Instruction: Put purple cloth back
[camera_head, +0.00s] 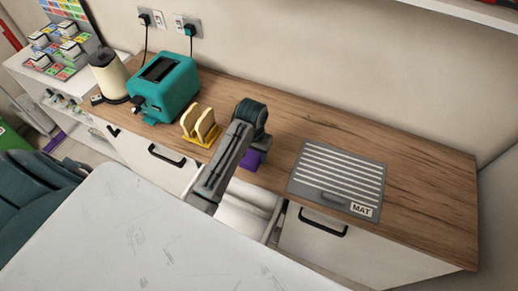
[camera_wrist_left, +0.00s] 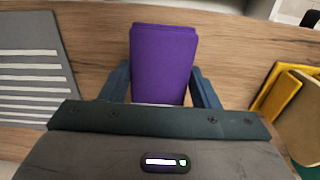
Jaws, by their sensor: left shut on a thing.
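The purple cloth (camera_head: 251,160) is a folded rectangular block, partly hidden by my left arm in the head view. It is at the front part of the wooden counter, between the toast rack and the mat. In the left wrist view the cloth (camera_wrist_left: 163,55) sits between the two blue-grey fingers of my left gripper (camera_wrist_left: 160,88), which is shut on it. In the head view my left gripper (camera_head: 260,143) points down at the cloth. I cannot tell whether the cloth touches the counter. My right gripper is not in view.
The counter (camera_head: 310,133) holds a teal toaster (camera_head: 165,88), a cream kettle (camera_head: 110,75), a yellow toast rack (camera_head: 203,138) and a grey striped mat (camera_head: 338,178). An open drawer (camera_head: 243,218) is below my arm. A white table (camera_head: 130,235) fills the front.

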